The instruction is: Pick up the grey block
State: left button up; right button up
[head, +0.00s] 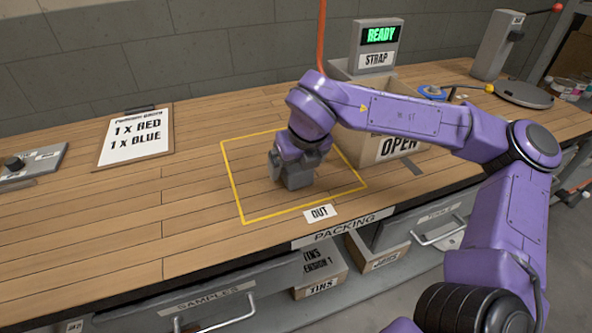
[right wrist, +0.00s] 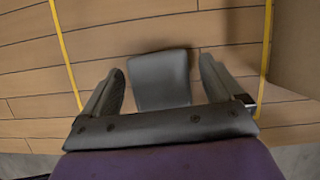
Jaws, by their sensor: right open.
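The grey block (right wrist: 160,80) sits on the wooden bench inside the yellow outlined square. In the right wrist view it lies between the two fingers of my right gripper (right wrist: 163,88), with a visible gap on each side. In the head view the right gripper (head: 283,172) is low over the square, and the block (head: 297,180) shows partly beneath it. The right gripper is open and holds nothing. My left gripper is in neither view.
An open cardboard box (head: 350,145) stands right of the square, close to my right arm. An order board (head: 136,137) lies to the left. A READY display (head: 378,38) stands behind the box. The bench between board and square is clear.

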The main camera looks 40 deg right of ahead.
jog(key=c, duration=1)
jog(key=shift+r, duration=0.1)
